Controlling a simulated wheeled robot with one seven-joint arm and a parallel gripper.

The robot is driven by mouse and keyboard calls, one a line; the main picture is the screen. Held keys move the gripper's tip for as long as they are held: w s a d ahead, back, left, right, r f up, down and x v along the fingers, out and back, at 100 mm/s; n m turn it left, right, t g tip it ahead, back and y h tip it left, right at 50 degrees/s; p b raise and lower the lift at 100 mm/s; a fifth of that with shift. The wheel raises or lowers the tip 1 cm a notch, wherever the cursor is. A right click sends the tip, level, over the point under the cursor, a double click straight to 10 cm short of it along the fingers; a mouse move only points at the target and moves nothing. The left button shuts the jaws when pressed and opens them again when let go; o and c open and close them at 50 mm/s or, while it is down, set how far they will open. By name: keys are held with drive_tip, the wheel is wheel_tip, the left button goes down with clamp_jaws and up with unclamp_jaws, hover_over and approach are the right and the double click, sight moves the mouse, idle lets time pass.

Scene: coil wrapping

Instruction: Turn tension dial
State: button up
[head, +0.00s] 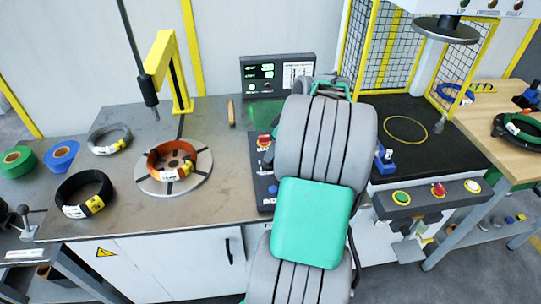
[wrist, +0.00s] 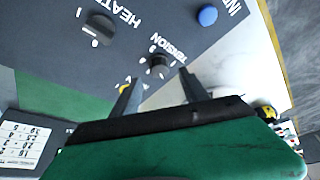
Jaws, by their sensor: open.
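The tension dial (wrist: 160,66) is a small dark round knob on the dark control panel, with the word TENSION and small numerals printed beside it in the wrist view. My gripper (wrist: 156,82) is open, with one dark finger to each side of the line toward the dial. The dial shows just beyond and between the fingertips. I cannot tell whether either finger touches it. In the head view my grey and green arm hides the dial and the gripper. Part of the control panel (head: 267,193) shows left of the arm.
A HEAT knob (wrist: 98,30) and a blue button (wrist: 208,15) are on the same panel. In the head view, a turntable (head: 148,184) holding an orange coil stands left of the panel. A screen (head: 277,75) stands behind. A yellow post (head: 178,75) rises at the back left.

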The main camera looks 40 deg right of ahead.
drive_tip(key=x, duration=0.4)
drive_tip(key=shift+f, duration=0.25)
drive_tip(key=shift+c, duration=0.4)
clamp_jaws()
drive_tip(key=shift+d, duration=0.1)
